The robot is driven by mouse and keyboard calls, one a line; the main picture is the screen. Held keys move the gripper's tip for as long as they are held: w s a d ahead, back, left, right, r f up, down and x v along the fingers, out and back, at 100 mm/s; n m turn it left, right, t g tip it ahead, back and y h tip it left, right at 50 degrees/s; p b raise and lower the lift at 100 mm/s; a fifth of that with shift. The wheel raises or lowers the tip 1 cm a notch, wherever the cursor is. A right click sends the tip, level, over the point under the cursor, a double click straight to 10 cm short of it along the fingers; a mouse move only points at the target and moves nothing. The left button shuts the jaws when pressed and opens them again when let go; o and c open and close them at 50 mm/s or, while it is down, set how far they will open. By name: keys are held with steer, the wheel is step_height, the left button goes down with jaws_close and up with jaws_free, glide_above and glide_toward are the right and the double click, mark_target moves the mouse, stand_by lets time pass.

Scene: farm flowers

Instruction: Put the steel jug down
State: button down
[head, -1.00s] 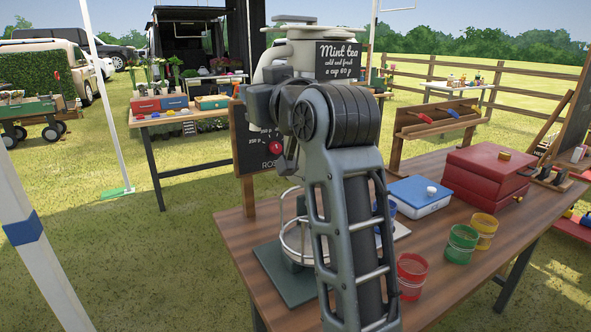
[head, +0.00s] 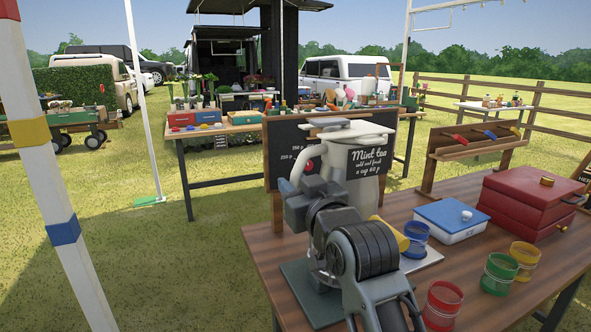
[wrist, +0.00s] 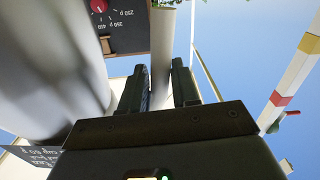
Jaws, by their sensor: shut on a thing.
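The steel jug (head: 365,198), a tall grey can with a lid and a black "Mint tea" sign, is upright above the dark green base plate (head: 312,312) at the table's left end. My gripper (wrist: 160,85) is shut on the jug's upright handle (wrist: 162,45) in the wrist view; the jug's blurred body (wrist: 50,60) fills the left there. In the head view my arm hides the jug's lower part, so I cannot tell whether its bottom touches the plate.
On the wooden table (head: 420,288) stand a blue cup (head: 417,238), red cup (head: 442,305), green cup (head: 499,273) and yellow cup (head: 525,258), with a blue box (head: 448,216) and red box (head: 515,210) behind. A chalkboard (head: 287,150) is behind the jug.

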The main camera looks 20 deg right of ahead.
steer(key=shift+f, duration=1.8)
steer(key=c, duration=1.2)
jaws_free()
steer(key=shift+f, duration=0.25)
steer(key=shift+c, duration=0.2)
steer(key=o, duration=0.4)
steer(key=shift+r, duration=0.15)
steer(key=s+b, duration=0.1)
steer(key=s, duration=1.1)
